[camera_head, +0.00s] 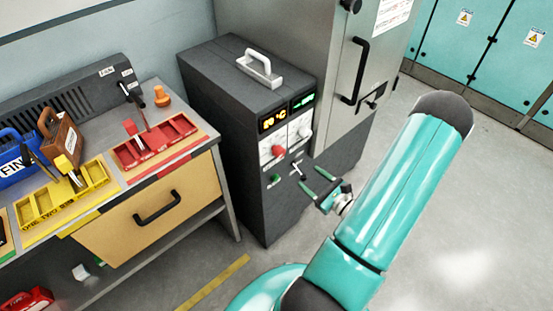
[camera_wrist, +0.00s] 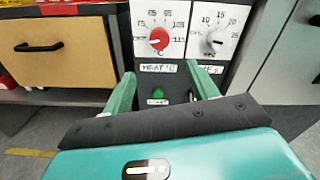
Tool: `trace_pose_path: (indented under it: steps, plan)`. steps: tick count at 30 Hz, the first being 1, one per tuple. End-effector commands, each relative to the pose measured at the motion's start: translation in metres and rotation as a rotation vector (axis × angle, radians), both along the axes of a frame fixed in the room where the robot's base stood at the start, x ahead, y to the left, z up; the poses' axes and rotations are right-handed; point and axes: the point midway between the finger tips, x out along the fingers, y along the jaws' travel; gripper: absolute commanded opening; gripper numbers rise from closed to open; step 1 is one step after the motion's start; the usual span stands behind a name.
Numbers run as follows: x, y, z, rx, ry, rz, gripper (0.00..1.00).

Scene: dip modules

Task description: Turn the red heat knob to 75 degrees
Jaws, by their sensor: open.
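The red heat knob (camera_wrist: 158,40) is on a white dial panel marked with numbers, above a label that reads HEAT. It also shows in the head view (camera_head: 278,151) on the front of the dark grey machine (camera_head: 236,180). An amber display (camera_head: 273,120) on the machine is lit, its digits hard to read. My gripper (camera_head: 315,186) is open and empty in front of the machine's front face. In the wrist view its two green fingers (camera_wrist: 164,88) stand apart, below the red knob and not touching it.
A white-grey knob (camera_wrist: 214,40) is right of the red one. A green button (camera_wrist: 157,94) sits below. A workbench with a yellow drawer (camera_head: 150,210) stands left, holding red (camera_head: 155,145) and yellow (camera_head: 65,196) trays. A grey cabinet (camera_head: 290,45) stands behind the machine. Floor at right is clear.

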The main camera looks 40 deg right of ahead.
Motion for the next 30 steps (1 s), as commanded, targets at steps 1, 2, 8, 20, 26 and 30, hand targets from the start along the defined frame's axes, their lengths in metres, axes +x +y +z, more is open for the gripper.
trace_pose_path:
  steps: [1,2,8,20,26,30]
  plan:
    - [0.003,-0.001,0.0,0.0,-0.002,0.0,0.59]
    - [0.005,-0.002,0.0,-0.001,-0.002,0.001,0.59]
    - [0.034,-0.004,0.001,-0.001,-0.002,0.004,0.59]
    - [0.113,0.001,0.001,-0.001,-0.002,0.008,0.59]
    - [0.135,0.003,0.001,-0.001,0.0,0.008,0.59]
    - [0.139,0.004,0.001,-0.001,0.001,0.007,0.59]
